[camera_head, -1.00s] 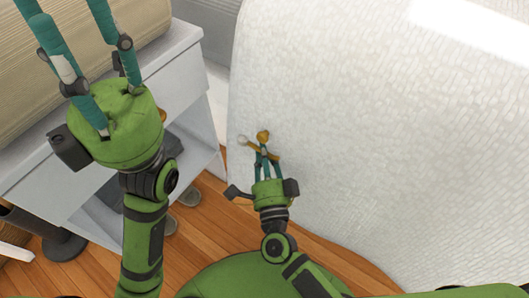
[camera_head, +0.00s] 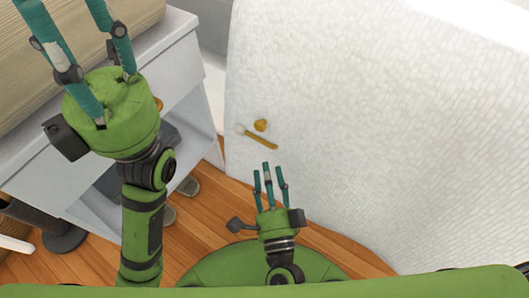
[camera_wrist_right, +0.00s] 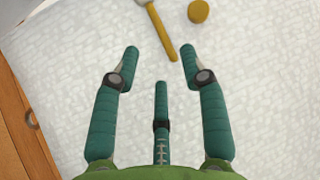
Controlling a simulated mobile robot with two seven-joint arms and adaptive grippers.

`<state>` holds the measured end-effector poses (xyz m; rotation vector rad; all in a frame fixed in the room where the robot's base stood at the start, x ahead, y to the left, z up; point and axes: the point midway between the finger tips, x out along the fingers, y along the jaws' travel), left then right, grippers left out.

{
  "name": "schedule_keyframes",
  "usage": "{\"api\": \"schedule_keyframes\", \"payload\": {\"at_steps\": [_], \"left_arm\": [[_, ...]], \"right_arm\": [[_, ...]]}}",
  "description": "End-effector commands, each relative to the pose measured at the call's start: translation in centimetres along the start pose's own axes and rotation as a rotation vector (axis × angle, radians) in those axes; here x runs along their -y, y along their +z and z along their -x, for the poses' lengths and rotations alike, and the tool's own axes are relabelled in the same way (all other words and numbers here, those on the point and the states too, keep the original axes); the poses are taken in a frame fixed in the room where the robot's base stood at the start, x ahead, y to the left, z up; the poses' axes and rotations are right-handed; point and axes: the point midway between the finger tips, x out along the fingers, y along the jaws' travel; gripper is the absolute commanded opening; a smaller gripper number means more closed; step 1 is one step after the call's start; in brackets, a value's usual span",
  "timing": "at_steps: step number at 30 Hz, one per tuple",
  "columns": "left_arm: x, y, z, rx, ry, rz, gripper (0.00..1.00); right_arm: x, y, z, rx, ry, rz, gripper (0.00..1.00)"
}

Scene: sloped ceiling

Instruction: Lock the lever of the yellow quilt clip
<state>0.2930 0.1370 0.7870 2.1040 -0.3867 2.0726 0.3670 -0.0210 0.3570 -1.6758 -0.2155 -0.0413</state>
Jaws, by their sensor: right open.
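The yellow quilt clip shows on the white quilt in the head view as a thin yellow lever (camera_head: 262,140) with a pale round end at its left, and a small round yellow knob (camera_head: 260,125) just above it. In the right wrist view the lever (camera_wrist_right: 160,32) slants across the top, apart from the knob (camera_wrist_right: 198,11). My right gripper (camera_head: 269,168) is open and empty below the clip, its fingers pointing at it without touching. My left gripper (camera_head: 75,12) is raised at the upper left, fingers spread, tips partly cut off by the frame.
The white quilt (camera_head: 390,130) fills the right side and hangs down to the wooden floor (camera_head: 205,235). A pale grey nightstand (camera_head: 180,50) stands at the left under my left arm. Slippers (camera_head: 189,186) lie on the floor beside it.

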Motion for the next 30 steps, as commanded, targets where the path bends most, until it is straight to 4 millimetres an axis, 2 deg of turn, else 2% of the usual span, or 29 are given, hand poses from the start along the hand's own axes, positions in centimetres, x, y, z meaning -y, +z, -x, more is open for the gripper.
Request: {"api": "schedule_keyframes", "payload": {"at_steps": [3, 9, 26, 29, 30], "left_arm": [[0.0, 0.0, 0.0, 0.000, 0.000, 0.000, 0.40], [0.0, 0.0, 0.0, 0.000, 0.000, 0.000, 0.40], [0.0, 0.0, 0.0, 0.000, 0.001, 0.000, 0.40], [0.0, 0.1, -0.2, 0.015, 0.000, 0.001, 0.40], [-0.1, 0.3, -0.3, 0.029, 0.000, 0.002, 0.40]], "right_arm": [[-0.1, 0.0, 1.9, 0.001, 0.002, 0.001, 0.44], [0.0, 0.0, 3.1, 0.000, -0.001, -0.001, 0.44], [0.1, 0.0, 3.1, -0.001, -0.002, 0.001, 0.44], [1.6, -0.5, 2.5, -0.007, -0.034, 0.024, 0.44], [2.8, -0.9, 2.0, -0.012, -0.062, 0.047, 0.44]]}}
